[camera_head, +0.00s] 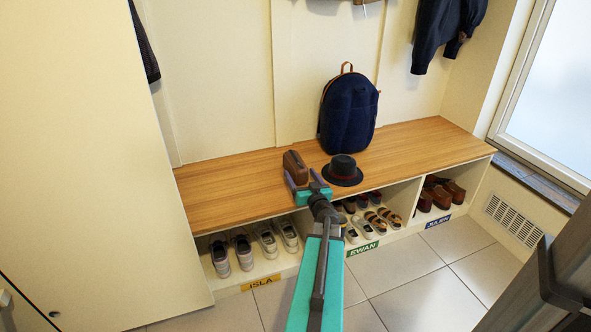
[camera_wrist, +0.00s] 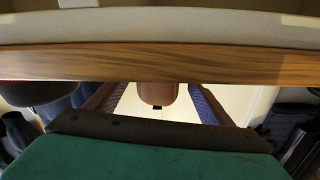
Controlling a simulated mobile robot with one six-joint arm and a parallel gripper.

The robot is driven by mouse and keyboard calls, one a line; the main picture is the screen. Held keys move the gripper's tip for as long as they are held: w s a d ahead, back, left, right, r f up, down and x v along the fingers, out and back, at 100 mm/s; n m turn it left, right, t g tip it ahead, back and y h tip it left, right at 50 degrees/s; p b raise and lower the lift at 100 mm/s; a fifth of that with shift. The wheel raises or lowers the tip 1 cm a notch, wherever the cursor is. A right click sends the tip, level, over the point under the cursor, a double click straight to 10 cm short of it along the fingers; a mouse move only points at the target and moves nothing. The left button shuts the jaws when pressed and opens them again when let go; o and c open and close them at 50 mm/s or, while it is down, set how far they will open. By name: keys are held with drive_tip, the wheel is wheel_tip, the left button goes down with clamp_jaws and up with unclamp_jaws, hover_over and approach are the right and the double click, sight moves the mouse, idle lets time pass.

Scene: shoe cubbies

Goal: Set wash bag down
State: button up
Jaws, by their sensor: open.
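The brown wash bag (camera_head: 295,166) stands on the wooden bench (camera_head: 230,190), left of the black hat. My gripper (camera_head: 304,181) is open at the bench's front part, its fingers reaching toward the bag. In the wrist view, which looks upside down, the wash bag (camera_wrist: 158,93) shows between the two spread fingers of my gripper (camera_wrist: 156,100), with a pale gap on each side. The bag's lower part is partly hidden by my gripper in the head view.
The black hat (camera_head: 342,171) with a red band sits close on the right. A navy backpack (camera_head: 348,112) stands behind it. Shoes fill the cubbies below, labelled ISLA (camera_head: 261,283), EWAN (camera_head: 362,249) and JULEN (camera_head: 438,222). The bench is clear at far left and right.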

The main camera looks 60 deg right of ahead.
drive_tip(key=shift+w+d, duration=0.1)
idle(0.3)
drive_tip(key=x, duration=0.1)
drive_tip(key=b+x, duration=0.2)
drive_tip(key=shift+d+f, duration=0.15)
drive_tip(key=shift+f, duration=0.15)
drive_tip(key=shift+r+b+x, duration=0.2)
drive_tip(key=shift+b+x, duration=0.1)
drive_tip(key=shift+x, duration=0.6)
drive_tip(key=c, duration=1.3)
drive_tip(key=shift+c, duration=0.2)
drive_tip(key=shift+r, duration=0.15)
